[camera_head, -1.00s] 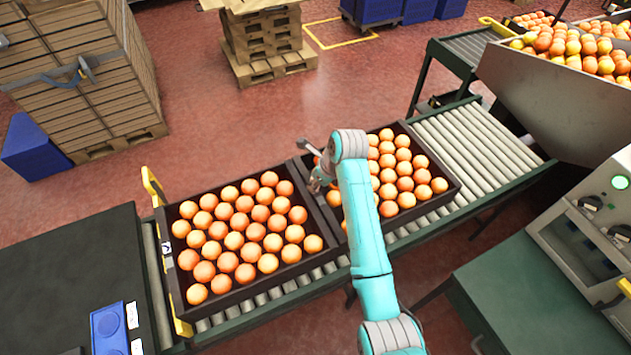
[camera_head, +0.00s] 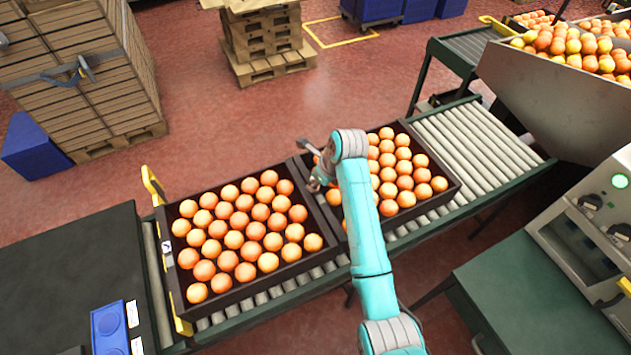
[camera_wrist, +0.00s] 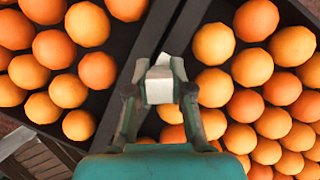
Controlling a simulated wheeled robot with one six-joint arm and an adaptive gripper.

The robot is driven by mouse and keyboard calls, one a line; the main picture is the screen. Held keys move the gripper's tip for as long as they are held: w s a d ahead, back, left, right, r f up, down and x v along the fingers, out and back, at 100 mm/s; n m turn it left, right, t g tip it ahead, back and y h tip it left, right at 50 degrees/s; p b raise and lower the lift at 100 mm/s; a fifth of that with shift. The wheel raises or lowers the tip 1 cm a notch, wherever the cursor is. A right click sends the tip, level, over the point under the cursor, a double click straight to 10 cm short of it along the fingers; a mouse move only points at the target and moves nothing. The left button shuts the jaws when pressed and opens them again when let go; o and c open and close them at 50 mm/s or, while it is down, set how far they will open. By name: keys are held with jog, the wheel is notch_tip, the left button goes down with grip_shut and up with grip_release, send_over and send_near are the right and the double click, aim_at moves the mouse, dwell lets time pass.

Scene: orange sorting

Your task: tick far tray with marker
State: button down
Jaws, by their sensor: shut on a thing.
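Two dark trays full of oranges stand side by side on the roller conveyor. The left tray (camera_head: 262,289) has a small white label on its left wall. The right tray (camera_head: 447,196) is partly hidden by my arm. My gripper (camera_head: 317,181) is over the right tray's left end, close to the walls where the trays meet. In the wrist view my gripper (camera_wrist: 159,98) is shut on a small white block-like end, which looks like the marker (camera_wrist: 159,86). The rest of the marker is hidden. Oranges lie on both sides of the fingers; contact with a tray cannot be told.
Bare rollers (camera_head: 478,140) lie right of the trays. A sloped metal bin (camera_head: 545,105) of oranges and a machine with a green light (camera_head: 620,182) stand at the right. A dark table (camera_head: 70,265) is at the left.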

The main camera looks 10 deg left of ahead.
jog(key=shift+w+a, duration=0.45)
jog(key=shift+w, duration=0.2)
dwell(0.8)
jog(key=shift+s+d, duration=0.35)
jog(key=shift+s, duration=0.15)
dwell(0.5)
jog(key=shift+r, duration=0.15)
jog(key=shift+r, duration=3.4)
jog(key=shift+w+a+f, duration=0.1)
jog(key=shift+f, duration=0.95)
jog(key=shift+w+a+f, duration=0.1)
jog(key=shift+w+f, duration=0.05)
jog(key=shift+f, duration=0.85)
jog(key=shift+w+a+f, duration=0.1)
jog(key=shift+f, duration=0.95)
jog(key=shift+f, duration=0.55)
